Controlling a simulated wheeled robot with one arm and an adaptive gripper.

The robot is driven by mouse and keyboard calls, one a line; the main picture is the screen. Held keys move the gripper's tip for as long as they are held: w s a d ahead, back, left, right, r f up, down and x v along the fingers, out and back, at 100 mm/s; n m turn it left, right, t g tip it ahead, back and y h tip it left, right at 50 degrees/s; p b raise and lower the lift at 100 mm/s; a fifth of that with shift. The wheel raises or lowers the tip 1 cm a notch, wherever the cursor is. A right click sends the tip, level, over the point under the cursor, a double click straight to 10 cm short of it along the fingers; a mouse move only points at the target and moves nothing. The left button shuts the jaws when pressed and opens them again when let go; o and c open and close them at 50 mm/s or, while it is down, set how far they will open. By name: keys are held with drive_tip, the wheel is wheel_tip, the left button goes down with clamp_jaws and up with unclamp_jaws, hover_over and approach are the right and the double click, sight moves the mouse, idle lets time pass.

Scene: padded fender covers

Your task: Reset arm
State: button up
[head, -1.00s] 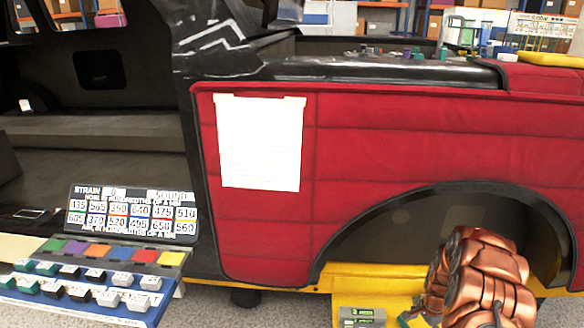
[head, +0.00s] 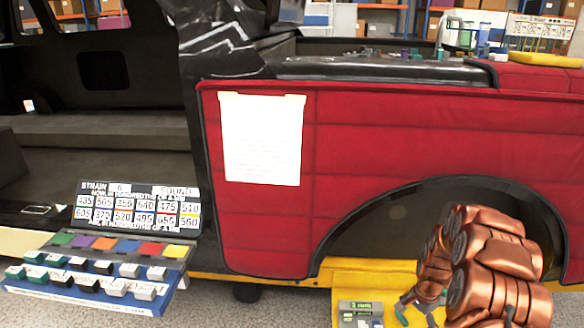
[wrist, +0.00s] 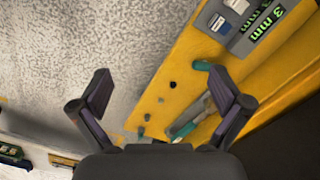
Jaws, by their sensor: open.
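My gripper (wrist: 162,88) shows in the wrist view with its two dark fingers spread wide and nothing between them. It points down over the edge of a yellow ledge (wrist: 185,62) and the speckled grey floor. In the head view my copper-coloured arm fills the lower right, in front of the wheel arch, and I cannot make out the fingers there. A tool with teal and grey parts (wrist: 188,128) lies on the ledge near the right finger, apart from it as far as I can tell.
A grey block marked "3 mm" (wrist: 245,22) sits on the ledge. A red padded cover (head: 400,135) with a white sheet (head: 262,140) hangs on the vehicle side. A blue tray of small blocks (head: 95,290) and a number board (head: 138,207) stand at left. Floor between is clear.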

drive_tip(key=s+a+r+n, duration=0.3)
drive_tip(key=s+a+r, duration=0.25)
drive_tip(key=r, duration=0.35)
drive_tip(key=s+a+r+n, duration=0.3)
drive_tip(key=s+a+r, duration=0.25)
drive_tip(key=r, duration=0.35)
drive_tip(key=s+a+r+n+g, duration=0.1)
drive_tip(key=s+a+r+n, duration=0.2)
drive_tip(key=s, duration=0.5)
drive_tip(key=s+a+r+n+g, duration=0.15)
drive_tip(key=s+r, duration=0.25)
drive_tip(key=s, duration=0.5)
drive_tip(key=s+a+r+n, duration=0.2)
drive_tip(key=s+a+r, duration=0.2)
drive_tip(key=s, duration=0.4)
wheel_tip(320, 180, up, 24)
drive_tip(key=s+p, duration=0.1)
drive_tip(key=p, duration=2.2)
drive_tip(key=shift+s+d+r+t, duration=0.15)
drive_tip(key=shift+s+d+t, duration=0.1)
drive_tip(key=shift+t, duration=0.2)
